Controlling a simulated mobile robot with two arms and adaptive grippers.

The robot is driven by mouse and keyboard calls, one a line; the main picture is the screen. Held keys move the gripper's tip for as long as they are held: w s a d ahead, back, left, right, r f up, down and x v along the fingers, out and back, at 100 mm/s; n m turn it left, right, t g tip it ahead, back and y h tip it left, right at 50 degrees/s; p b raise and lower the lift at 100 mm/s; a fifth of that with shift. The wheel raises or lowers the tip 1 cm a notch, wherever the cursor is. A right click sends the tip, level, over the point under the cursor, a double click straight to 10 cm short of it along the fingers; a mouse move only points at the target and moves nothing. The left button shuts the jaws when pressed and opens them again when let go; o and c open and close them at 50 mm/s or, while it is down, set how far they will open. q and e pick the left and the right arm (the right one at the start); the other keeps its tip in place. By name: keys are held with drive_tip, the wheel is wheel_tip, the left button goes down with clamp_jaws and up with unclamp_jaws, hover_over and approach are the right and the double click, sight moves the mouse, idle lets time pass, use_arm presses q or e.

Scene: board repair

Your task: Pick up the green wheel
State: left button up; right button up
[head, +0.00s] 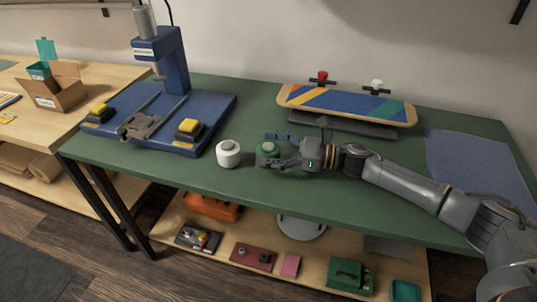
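The green wheel (268,151) has a grey hub on top and lies flat on the green work table, just right of a white wheel. My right gripper (277,149) reaches in from the right at the wheel's height. Its fingers are spread, one on the far side of the green wheel and one on the near side. A gap seems to show at the far finger; the near finger's contact is hard to make out. My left gripper is not in view.
The white wheel (228,154) stands close to the left. A blue press (167,110) with yellow buttons stands behind left. A blue mat (470,165) is at the right. The table's front edge is near.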

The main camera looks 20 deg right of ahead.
drive_tip(key=shift+r, duration=0.1)
drive_tip(key=c, duration=1.3)
